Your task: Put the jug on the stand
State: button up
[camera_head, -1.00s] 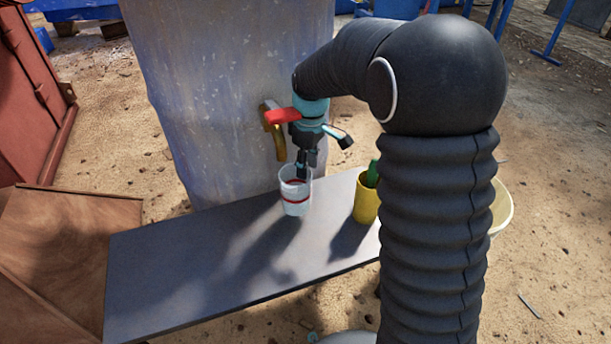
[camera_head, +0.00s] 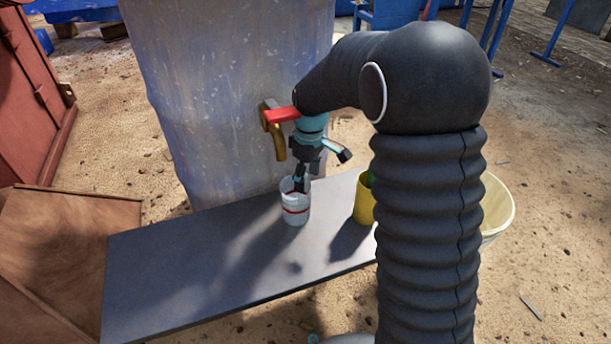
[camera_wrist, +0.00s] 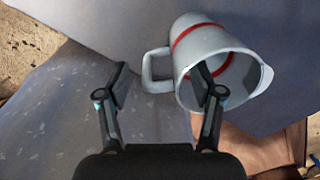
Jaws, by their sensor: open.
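The jug (camera_head: 295,214) is white with a red band and stands upright on the grey bench (camera_head: 190,290), below the tap. In the wrist view the jug (camera_wrist: 185,58) shows its open mouth and a handle. My gripper (camera_head: 301,180) is at the jug's rim, pointing down. In the wrist view my gripper (camera_wrist: 162,76) is open, with the handle between its fingers. The right finger overlaps the jug's mouth; I cannot tell whether it touches the wall. I cannot make out a separate stand.
A brass tap (camera_head: 275,135) with a red lever sticks out of the big bluish tank (camera_head: 220,80), close to my gripper. A yellow cup (camera_head: 363,209) stands on the bench at right, partly behind my arm. A pale basin (camera_head: 497,208) is further right. The bench's left part is clear.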

jog(key=shift+r, duration=0.1)
notch_tip(320, 180, up, 12)
jog(key=p, duration=0.2)
jog(key=s+d+r+m+t, duration=0.1)
jog(key=s+d+r+m, duration=0.2)
jog(key=s, duration=0.3)
jog(key=s+d+r+m+t, duration=0.2)
jog(key=s+d+r, duration=0.15)
jog(key=s, duration=0.35)
jog(key=s+d+f+m+t, duration=0.2)
jog(key=s+m, duration=0.4)
jog(key=s, duration=0.8)
jog(key=shift+s+d+t+h, duration=0.2)
jog(key=shift+d+t+h, duration=0.15)
jog(key=shift+d, duration=0.35)
